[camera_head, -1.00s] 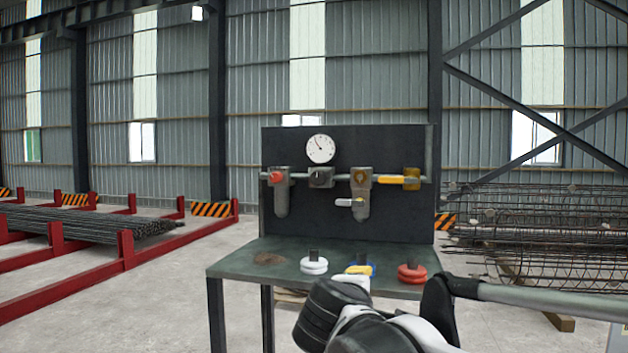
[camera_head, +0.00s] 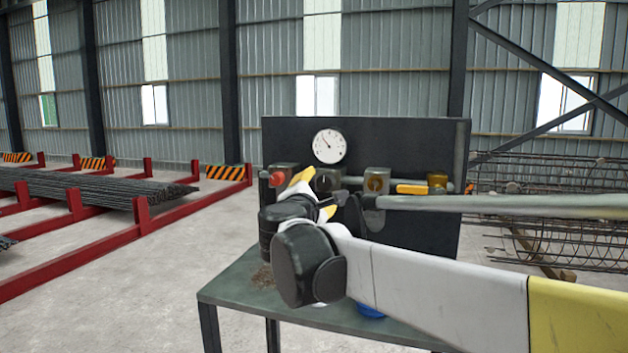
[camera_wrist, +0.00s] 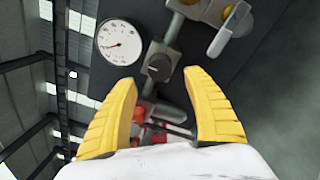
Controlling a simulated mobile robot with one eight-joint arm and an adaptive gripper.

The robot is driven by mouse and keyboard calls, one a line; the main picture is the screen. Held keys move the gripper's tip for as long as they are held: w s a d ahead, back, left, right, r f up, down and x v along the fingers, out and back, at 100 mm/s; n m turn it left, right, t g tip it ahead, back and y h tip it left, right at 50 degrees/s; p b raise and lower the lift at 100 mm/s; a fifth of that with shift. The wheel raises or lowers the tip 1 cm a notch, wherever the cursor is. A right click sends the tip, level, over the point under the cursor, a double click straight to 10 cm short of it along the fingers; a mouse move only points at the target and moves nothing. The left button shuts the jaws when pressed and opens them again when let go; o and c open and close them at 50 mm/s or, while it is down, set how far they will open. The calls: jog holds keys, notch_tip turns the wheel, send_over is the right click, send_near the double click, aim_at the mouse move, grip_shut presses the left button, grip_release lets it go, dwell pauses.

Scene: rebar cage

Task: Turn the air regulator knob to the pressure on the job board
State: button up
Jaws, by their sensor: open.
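The regulator (camera_head: 327,180) is a grey block on the pipe, partly covered by my gripper in the head view. Its dark round knob (camera_wrist: 158,68) shows in the wrist view, just beyond and between my fingertips. The white round pressure gauge (camera_head: 329,146) sits above it; in the wrist view the gauge (camera_wrist: 120,42) is at upper left, with its needle visible but the reading too small to be sure. My gripper (camera_head: 314,195) is open and empty in front of the panel; in the wrist view its yellow fingers (camera_wrist: 162,82) are spread wide. No job board is seen.
The dark panel (camera_head: 420,140) stands on a green table (camera_head: 235,295). A red knob (camera_head: 277,179) is left of the regulator, a yellow valve handle (camera_head: 411,189) right. My arm hides much of the tabletop. Red racks (camera_head: 140,215) with rebar stand left, mesh cages (camera_head: 560,180) right.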

aim_at(323, 185)
jog(key=p+x, duration=0.1)
jog(key=x, duration=0.4)
jog(key=shift+w+d+r, duration=0.1)
jog(key=shift+w, duration=0.05)
jog(key=shift+w+d, duration=0.15)
jog(key=shift+w, duration=0.3)
jog(key=shift+s, duration=0.2)
jog(key=c, duration=1.2)
